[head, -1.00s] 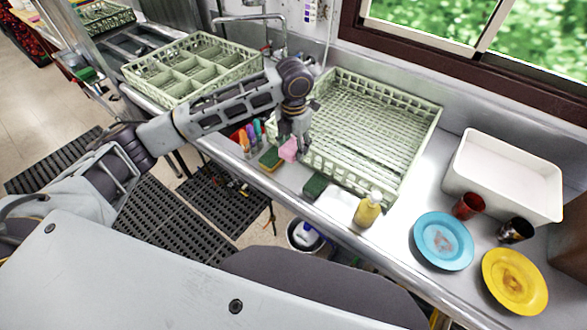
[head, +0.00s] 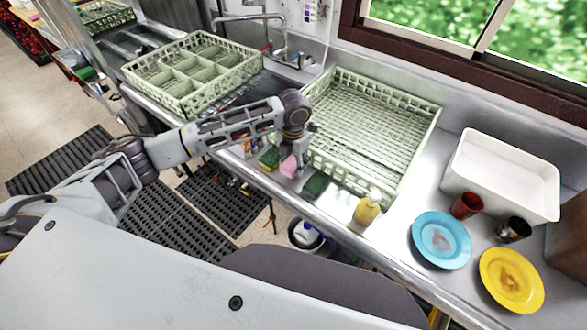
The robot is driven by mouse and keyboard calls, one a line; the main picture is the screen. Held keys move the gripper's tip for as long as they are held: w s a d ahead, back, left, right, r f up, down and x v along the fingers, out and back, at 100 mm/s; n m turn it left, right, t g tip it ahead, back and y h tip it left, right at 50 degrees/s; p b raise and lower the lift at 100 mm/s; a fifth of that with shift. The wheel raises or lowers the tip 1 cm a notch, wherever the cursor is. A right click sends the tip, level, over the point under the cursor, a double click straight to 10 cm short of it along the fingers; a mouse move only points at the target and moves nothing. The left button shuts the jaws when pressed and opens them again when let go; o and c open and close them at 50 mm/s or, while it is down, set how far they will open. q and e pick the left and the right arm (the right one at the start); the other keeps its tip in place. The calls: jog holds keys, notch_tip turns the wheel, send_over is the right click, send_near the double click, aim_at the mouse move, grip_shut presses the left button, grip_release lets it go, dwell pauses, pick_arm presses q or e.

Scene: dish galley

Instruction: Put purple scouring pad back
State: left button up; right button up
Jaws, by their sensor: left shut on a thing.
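A pink-purple scouring pad (head: 288,166) is held at the tips of my left gripper (head: 296,156), which is shut on it. The pad is low over the front strip of the counter, between a yellow-and-green sponge (head: 269,159) on its left and a dark green pad (head: 316,185) on its right. I cannot tell whether it touches the surface beneath. My left arm comes in from the left and hides part of the counter behind it. My right gripper is not in view.
A large pale green rack (head: 424,150) stands just behind the pads. A yellow bottle (head: 367,210) stands to the right. A blue plate (head: 442,240), yellow plate (head: 512,281), red cup (head: 466,206), dark cup (head: 514,229) and white tub (head: 500,200) are further right.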

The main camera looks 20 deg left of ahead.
aim_at(293, 169)
pick_arm(q)
jog(key=shift+f, duration=1.85)
jog(key=shift+f, duration=0.1)
jog(key=o, duration=1)
jog(key=shift+r+b, duration=0.55)
jog(key=shift+r, duration=5.6)
